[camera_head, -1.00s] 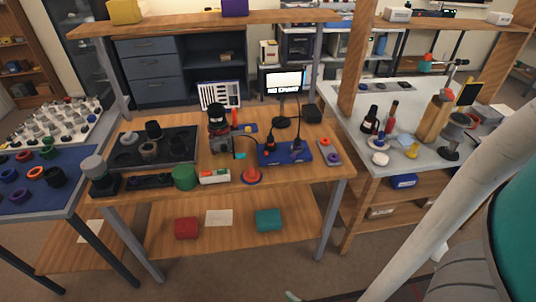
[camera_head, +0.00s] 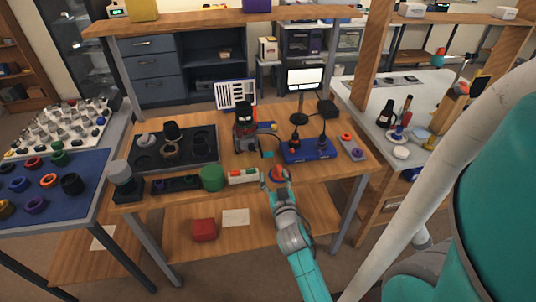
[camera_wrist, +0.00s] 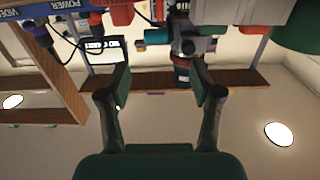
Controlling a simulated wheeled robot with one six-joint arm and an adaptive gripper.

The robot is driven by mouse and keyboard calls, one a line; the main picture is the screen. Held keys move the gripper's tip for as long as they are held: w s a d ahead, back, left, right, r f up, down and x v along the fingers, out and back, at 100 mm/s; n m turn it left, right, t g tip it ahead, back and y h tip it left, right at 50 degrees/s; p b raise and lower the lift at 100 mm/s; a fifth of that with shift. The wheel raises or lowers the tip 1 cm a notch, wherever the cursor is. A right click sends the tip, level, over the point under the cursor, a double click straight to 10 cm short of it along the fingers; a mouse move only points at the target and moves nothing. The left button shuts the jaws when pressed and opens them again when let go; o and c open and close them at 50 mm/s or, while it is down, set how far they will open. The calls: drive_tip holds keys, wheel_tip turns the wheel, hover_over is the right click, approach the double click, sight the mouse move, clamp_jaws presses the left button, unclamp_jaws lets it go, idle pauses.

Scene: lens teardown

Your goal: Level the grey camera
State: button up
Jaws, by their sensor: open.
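A dark upright device with grey parts and a red band (camera_head: 245,128), which looks like the grey camera on its stand, is at the middle of the wooden workbench. In the wrist view, which is upside down, its grey part (camera_wrist: 190,28) shows beyond the fingers, slightly right of the gap's middle. I cannot tell its tilt clearly. My gripper (camera_head: 276,180) is at the bench's front edge, in front and to the right of the device. In the wrist view my gripper (camera_wrist: 160,82) has its fingers wide apart with nothing between them.
A red-orange cone-like item (camera_head: 279,173) is right by my gripper. A green cylinder (camera_head: 212,178) and a white box with coloured buttons (camera_head: 244,176) stand along the front edge. A blue power unit (camera_head: 306,150) is at the right, a small screen (camera_head: 304,78) behind. An upper shelf (camera_head: 200,24) spans above.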

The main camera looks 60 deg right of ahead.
sight(269, 155)
drive_tip(key=x, duration=1.1)
drive_tip(key=shift+s+d+r, duration=0.1)
drive_tip(key=shift+d, duration=0.2)
clamp_jaws()
